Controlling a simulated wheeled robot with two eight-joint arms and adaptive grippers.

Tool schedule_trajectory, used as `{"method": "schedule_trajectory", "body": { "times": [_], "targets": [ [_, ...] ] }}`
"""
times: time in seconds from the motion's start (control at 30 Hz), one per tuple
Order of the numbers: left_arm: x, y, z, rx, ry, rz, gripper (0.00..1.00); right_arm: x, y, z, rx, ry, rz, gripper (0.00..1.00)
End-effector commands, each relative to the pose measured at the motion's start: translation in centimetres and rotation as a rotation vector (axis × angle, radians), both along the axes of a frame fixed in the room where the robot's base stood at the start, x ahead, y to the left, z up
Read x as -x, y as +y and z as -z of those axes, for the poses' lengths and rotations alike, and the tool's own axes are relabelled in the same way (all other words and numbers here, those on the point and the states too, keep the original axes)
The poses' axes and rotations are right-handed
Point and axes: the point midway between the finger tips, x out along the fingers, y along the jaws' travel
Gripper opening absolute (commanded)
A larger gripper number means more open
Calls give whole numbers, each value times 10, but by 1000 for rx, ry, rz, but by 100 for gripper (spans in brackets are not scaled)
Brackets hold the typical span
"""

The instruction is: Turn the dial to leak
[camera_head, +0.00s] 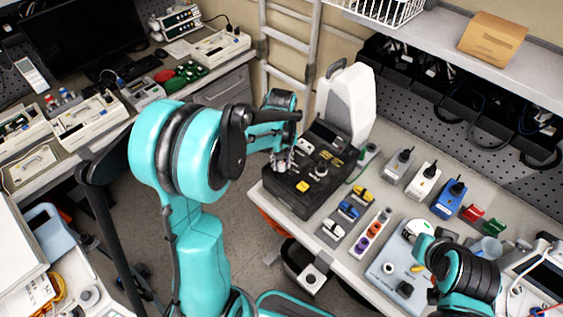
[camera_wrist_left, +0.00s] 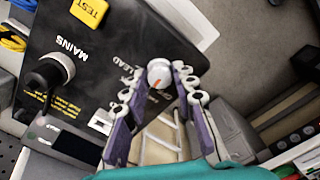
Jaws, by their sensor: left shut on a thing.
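The dial (camera_wrist_left: 159,73) is a small round pale knob with an orange-red mark on its face, near the edge of a black tester panel (camera_wrist_left: 100,45). The mark sits toward the knob's lower side in the left wrist view. White lettering beside the dial is partly covered; I cannot read its full setting. My left gripper (camera_wrist_left: 160,77) has one fingertip on each side of the dial and is shut on it. In the head view the left gripper (camera_head: 281,160) is at the left part of the black tester (camera_head: 290,200).
The panel also has a yellow TEST button (camera_wrist_left: 88,12) and a black plug at MAINS (camera_wrist_left: 50,72). On the bench (camera_head: 345,265), small coloured parts, a tube rack (camera_head: 370,232) and several plug boxes stand right of the tester. A white upright case (camera_head: 346,100) stands behind it.

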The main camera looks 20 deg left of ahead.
Motion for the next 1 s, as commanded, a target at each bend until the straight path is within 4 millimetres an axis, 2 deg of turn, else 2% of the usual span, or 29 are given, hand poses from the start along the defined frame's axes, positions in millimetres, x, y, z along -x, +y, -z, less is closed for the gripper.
{"method": "schedule_trajectory", "body": {
  "times": [0.5,1.0],
  "targets": [
    [1,0,1,0,1,394,0,0,0,10,0,0,0,40],
    [1,0,0,1,2,523,0,0,0,13,0,0,0,40]
  ]
}}
